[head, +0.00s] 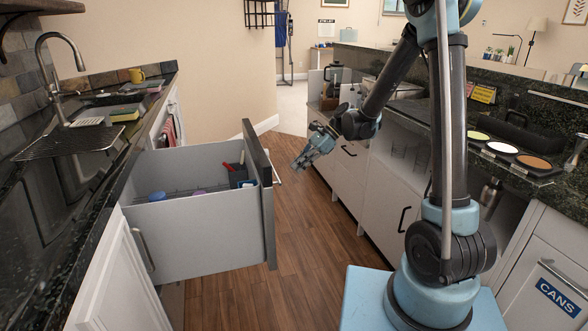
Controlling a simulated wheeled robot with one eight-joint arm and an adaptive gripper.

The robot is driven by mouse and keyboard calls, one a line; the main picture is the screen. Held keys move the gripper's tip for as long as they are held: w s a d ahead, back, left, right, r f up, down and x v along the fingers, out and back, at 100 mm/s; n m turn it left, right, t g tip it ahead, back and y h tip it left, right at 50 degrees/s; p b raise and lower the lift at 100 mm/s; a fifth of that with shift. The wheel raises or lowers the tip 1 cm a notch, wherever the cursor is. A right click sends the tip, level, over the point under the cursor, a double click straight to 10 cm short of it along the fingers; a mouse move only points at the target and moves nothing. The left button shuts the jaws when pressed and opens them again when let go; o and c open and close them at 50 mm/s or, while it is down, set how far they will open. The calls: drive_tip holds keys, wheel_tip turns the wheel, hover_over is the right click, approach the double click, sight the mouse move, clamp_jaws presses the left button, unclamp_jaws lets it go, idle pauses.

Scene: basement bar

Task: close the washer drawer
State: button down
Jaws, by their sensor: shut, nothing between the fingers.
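The washer drawer (195,236) is pulled far out from under the left counter, into the aisle. Its grey front panel (261,185) faces right, toward the aisle. Inside it are a rack, a blue item (157,196), a purple item and a dark holder with a red utensil (238,172). My gripper (301,166) is shut and empty, in the air to the right of the drawer front and apart from it. My arm reaches down to it from the right.
The left counter (135,112) holds a sink, faucet and dishes. A white cabinet door (120,280) with a handle is at the near left. The right bar cabinets (382,190) line the other side. Wooden floor (285,250) is clear between them.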

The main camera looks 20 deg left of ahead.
drive_tip(key=s+a+f, duration=0.5)
drive_tip(key=a, duration=0.3)
drive_tip(key=shift+a+f, duration=0.15)
drive_tip(key=shift+s+a, duration=0.1)
idle(0.4)
